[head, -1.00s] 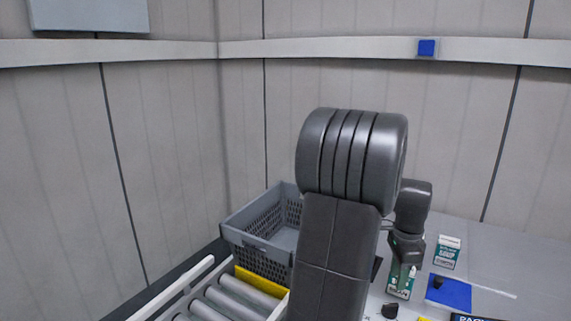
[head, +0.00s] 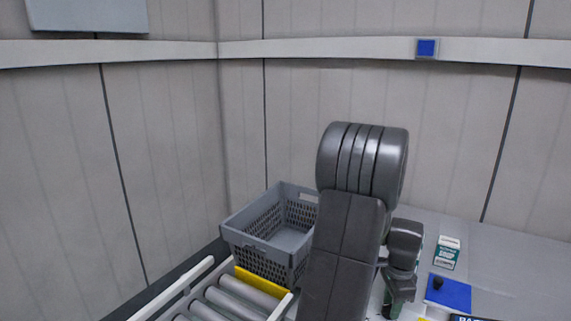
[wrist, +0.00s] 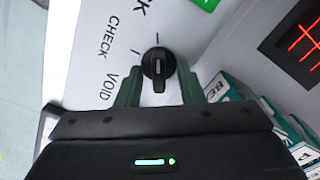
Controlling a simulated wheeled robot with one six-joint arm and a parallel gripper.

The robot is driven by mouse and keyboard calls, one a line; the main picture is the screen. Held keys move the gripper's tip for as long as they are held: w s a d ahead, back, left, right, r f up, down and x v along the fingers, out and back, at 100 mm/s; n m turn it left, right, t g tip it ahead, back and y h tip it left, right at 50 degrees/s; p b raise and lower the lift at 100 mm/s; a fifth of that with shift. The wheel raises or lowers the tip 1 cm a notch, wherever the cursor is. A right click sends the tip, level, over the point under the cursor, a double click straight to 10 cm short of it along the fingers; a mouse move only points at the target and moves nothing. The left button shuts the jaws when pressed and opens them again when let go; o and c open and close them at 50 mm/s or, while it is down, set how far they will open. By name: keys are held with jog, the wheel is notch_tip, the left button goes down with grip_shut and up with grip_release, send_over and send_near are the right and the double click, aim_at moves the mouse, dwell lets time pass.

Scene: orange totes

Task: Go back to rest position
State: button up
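The panel carries the words CHECK and VOID. In the head view my arm stands in the middle and its wrist bends down at right, low in the picture. The fingertips are not clear there.
A grey crate (head: 262,262) stands left of my arm, behind a roller conveyor (head: 240,300) with a yellow strip. A green and white carton (head: 447,253) and a blue pad (head: 449,292) lie right on the grey table. In the wrist view, several cartons (wrist: 230,98) and a dark red-marked screen (wrist: 300,45) are right.

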jog(key=n, duration=0.5)
jog(key=shift+r+n+p, duration=0.1)
jog(key=shift+n+p, duration=0.2)
jog(key=n, duration=0.5)
jog(key=shift+p, duration=0.35)
jog(key=shift+r+n, duration=0.4)
jog(key=shift+r, duration=2.65)
jog(key=shift+a, duration=0.1)
